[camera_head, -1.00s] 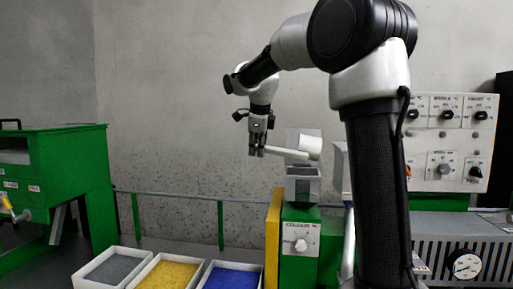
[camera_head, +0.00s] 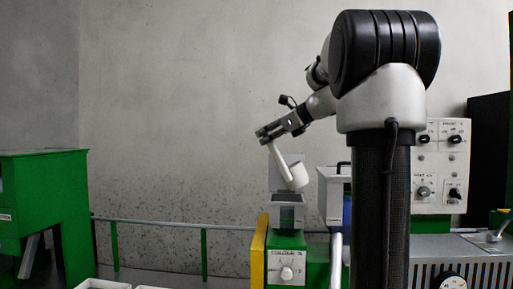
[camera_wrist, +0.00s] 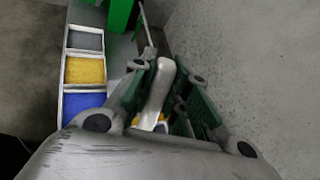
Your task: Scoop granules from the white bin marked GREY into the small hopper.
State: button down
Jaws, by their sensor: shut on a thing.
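My gripper (camera_head: 268,135) is shut on the handle of a white scoop (camera_head: 298,176). The scoop hangs steeply tilted, its handle running down to the right and its cup low, just above the small grey hopper (camera_head: 287,216). In the wrist view the pale scoop handle (camera_wrist: 157,92) lies between my fingers (camera_wrist: 160,100). The scoop's inside is hidden, so I cannot tell whether it holds granules. The white bin with grey granules (camera_wrist: 67,40) is the far one in a row of three in the wrist view. In the head view only bin rims show at the bottom.
The hopper stands on a green machine with a dial (camera_head: 286,273) and a yellow side plate (camera_head: 258,250). Yellow (camera_wrist: 65,72) and blue (camera_wrist: 61,105) granule bins adjoin the grey one. A rail (camera_head: 160,224) runs behind.

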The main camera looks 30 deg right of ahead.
jog(key=s+d+r+m+t+y, duration=0.2)
jog(key=s+d+r+t, duration=0.1)
jog(key=d+r, duration=0.2)
jog(key=shift+s+r+t+y, duration=0.25)
jog(key=shift+r+t+y, duration=0.15)
jog(key=shift+r, duration=0.75)
jog(key=shift+d, duration=0.1)
